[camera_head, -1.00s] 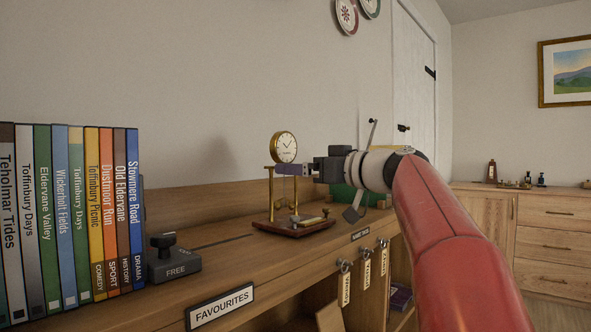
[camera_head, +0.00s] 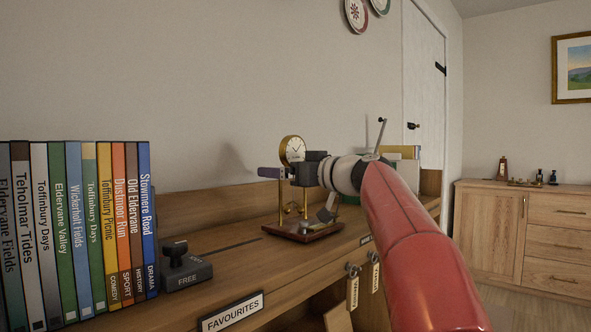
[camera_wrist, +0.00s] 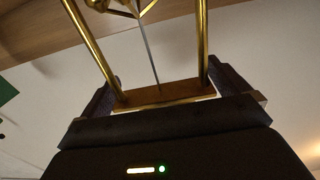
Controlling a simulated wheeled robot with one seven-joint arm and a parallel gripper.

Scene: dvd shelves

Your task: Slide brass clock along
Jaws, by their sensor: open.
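The brass clock (camera_head: 292,149) stands upright on the wooden shelf top, with a round white dial on brass pillars and a dark reddish wooden base (camera_head: 300,231). My gripper (camera_head: 272,174) is level with the top of the pillars, just below the dial, and reaches across the clock from the right. In the wrist view my open gripper (camera_wrist: 167,84) has one dark finger on each side of the clock's brass pillars and crossbar (camera_wrist: 165,95). I cannot tell whether either finger touches the brass. The dial is out of the wrist view, and the gripper covers part of the pillars.
A row of upright DVD cases (camera_head: 75,235) stands left of the clock, with a dark block marked FREE (camera_head: 187,268) at its end. Shelf top (camera_head: 235,247) between block and clock looks clear. A green and yellow item (camera_head: 404,155) is behind my arm.

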